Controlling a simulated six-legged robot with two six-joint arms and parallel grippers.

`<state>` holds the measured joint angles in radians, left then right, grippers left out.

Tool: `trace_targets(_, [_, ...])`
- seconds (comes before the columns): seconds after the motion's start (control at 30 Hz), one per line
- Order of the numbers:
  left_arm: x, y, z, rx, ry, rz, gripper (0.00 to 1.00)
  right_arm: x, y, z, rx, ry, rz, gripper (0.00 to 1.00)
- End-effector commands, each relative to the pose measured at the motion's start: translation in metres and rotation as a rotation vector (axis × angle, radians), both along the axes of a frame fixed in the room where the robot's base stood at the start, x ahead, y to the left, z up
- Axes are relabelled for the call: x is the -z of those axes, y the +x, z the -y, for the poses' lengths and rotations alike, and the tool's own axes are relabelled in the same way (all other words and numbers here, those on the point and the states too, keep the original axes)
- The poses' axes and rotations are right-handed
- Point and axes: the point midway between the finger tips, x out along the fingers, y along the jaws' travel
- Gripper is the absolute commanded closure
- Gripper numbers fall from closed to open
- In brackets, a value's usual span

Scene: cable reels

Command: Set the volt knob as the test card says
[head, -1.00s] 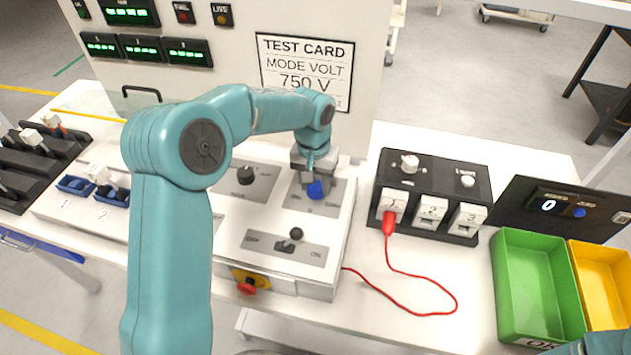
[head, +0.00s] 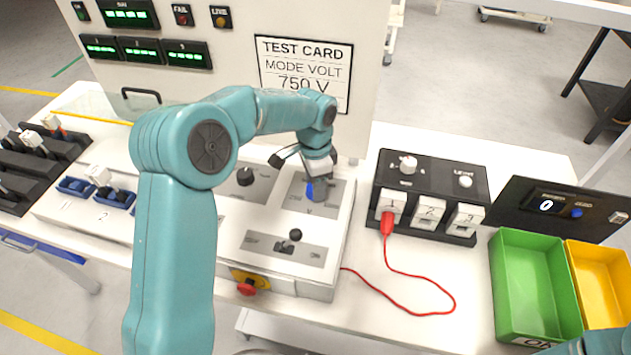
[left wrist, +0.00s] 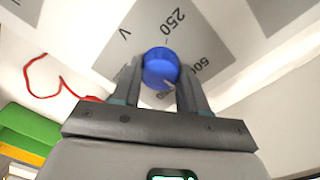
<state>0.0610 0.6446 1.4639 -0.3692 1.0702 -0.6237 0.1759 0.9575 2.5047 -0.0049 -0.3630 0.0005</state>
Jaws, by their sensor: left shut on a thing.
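The blue volt knob (head: 319,190) stands on a grey plate (head: 331,203) on the white console. My left gripper (head: 316,180) reaches down over it and is shut on it. In the left wrist view the knob (left wrist: 160,66) sits between the two fingers. A pale mark on its cap points to the lower right, towards the 500 side; a further label below is partly hidden. The label 250 shows above the knob. The test card (head: 304,72) reads MODE VOLT, 750 V. My right gripper is out of view.
A dark knob (head: 245,176) and a switch lever (head: 294,235) are close by on the console. A red stop button (head: 247,288) is at its front. To the right are a black socket box (head: 391,168) with a red plug and lead, and green (head: 535,285) and yellow bins.

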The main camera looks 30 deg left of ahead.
Motion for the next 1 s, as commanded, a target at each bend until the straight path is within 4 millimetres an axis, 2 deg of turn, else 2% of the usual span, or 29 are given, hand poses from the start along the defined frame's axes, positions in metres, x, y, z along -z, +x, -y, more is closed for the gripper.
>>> trace_targets(0.6, [-0.0003, -0.001, 0.0005, 0.56, 0.0, -0.003, 0.87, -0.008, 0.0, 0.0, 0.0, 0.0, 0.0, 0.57])
trace_targets(1.0, [-0.0003, -0.001, 0.0002, 0.771, 0.001, -0.003, 0.87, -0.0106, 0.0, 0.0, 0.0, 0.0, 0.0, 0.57])
